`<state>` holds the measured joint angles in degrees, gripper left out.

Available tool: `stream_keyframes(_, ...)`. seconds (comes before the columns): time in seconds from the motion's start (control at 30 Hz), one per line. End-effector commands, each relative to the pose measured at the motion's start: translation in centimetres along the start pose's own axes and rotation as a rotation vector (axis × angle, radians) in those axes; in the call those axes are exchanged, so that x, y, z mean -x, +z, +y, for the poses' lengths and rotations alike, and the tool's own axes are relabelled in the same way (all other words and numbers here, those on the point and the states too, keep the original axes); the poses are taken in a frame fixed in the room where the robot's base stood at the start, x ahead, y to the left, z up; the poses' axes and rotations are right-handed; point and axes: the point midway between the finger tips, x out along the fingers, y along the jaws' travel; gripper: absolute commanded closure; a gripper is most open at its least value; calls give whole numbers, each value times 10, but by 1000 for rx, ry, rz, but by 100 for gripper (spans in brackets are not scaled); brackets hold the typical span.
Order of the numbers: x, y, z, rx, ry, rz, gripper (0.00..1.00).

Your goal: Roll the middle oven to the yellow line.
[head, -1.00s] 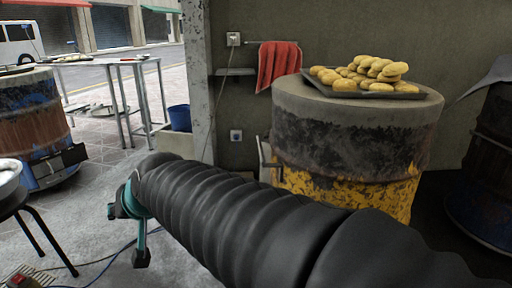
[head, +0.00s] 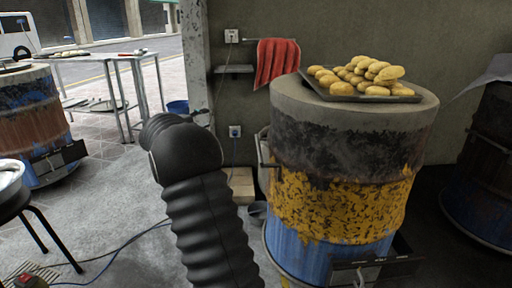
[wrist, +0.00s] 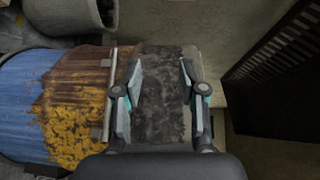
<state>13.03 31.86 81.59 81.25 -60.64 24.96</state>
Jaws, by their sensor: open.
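The middle oven (head: 345,205) is a barrel, grey and black at the top, yellow in the middle and blue below. It stands upright on the floor, right of centre in the head view. A metal handle bar (head: 263,150) is on its left side. In the wrist view the oven (wrist: 75,115) lies sideways across the picture, with the bar (wrist: 108,95) just left of my fingers. My gripper (wrist: 160,68) is open and empty in front of the oven's black upper part. The head view hides it behind my arm.
A tray (head: 408,98) of bread rolls rests on the oven. Another barrel (head: 30,120) stands at left, a dark one (head: 485,175) at right. A pillar (head: 196,60) and wall back the oven.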

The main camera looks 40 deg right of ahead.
Motion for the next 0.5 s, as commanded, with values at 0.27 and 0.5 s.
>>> stream_keyframes(0.27, -38, -56, 88, -122, 65, 456, 59)
stream_keyframes(0.5, -41, -75, 117, -145, 80, 600, 59)
